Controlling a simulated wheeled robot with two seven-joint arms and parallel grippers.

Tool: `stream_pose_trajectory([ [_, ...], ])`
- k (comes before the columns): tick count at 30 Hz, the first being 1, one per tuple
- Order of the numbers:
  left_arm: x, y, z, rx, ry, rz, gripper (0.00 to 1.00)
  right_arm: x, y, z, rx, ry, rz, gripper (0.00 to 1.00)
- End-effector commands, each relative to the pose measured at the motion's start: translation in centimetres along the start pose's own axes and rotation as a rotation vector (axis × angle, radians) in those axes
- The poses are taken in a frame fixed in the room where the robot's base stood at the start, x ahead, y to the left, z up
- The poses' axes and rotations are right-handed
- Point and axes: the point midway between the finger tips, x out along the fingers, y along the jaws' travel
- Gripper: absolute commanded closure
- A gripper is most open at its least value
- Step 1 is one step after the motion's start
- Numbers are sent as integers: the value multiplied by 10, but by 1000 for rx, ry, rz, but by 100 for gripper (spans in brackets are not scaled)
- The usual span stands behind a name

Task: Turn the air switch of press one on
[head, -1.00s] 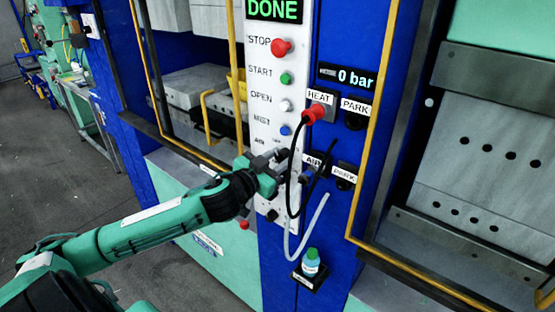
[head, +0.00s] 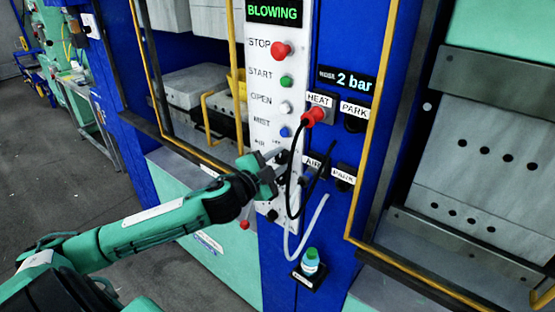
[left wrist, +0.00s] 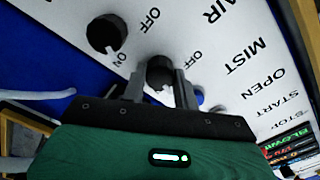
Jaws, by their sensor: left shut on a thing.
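The white control panel (head: 261,115) of the press carries a display (head: 274,11) reading BLOWING, with labelled buttons below it. My left gripper (head: 283,168) is at the lower part of this panel. In the left wrist view its two fingers (left wrist: 161,84) are shut on a black rotary knob (left wrist: 160,70), the air switch, near the AIR lettering and an OFF mark. The fingers hide part of the knob and its ON mark. A second black knob (left wrist: 104,33) with ON and OFF marks sits beside it, apart from the gripper. My right gripper is not in view.
A pressure readout (head: 347,80) shows 2 bar. A red plug (head: 314,115) sits at the HEAT socket, and its black cable hangs close to my gripper. A pale hose (head: 307,234) hangs below. Yellow frames flank the panel.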

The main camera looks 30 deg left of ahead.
Motion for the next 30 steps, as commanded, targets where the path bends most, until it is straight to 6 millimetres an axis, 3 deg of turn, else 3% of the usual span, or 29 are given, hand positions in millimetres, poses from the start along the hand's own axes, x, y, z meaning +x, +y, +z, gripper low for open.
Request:
stream_pose_trajectory([
  [13, 0, 0, 0, 253, 0, 0, 93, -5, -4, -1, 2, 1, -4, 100],
  [30, 0, 1, 0, 300, 0, 2, 93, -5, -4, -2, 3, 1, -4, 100],
])
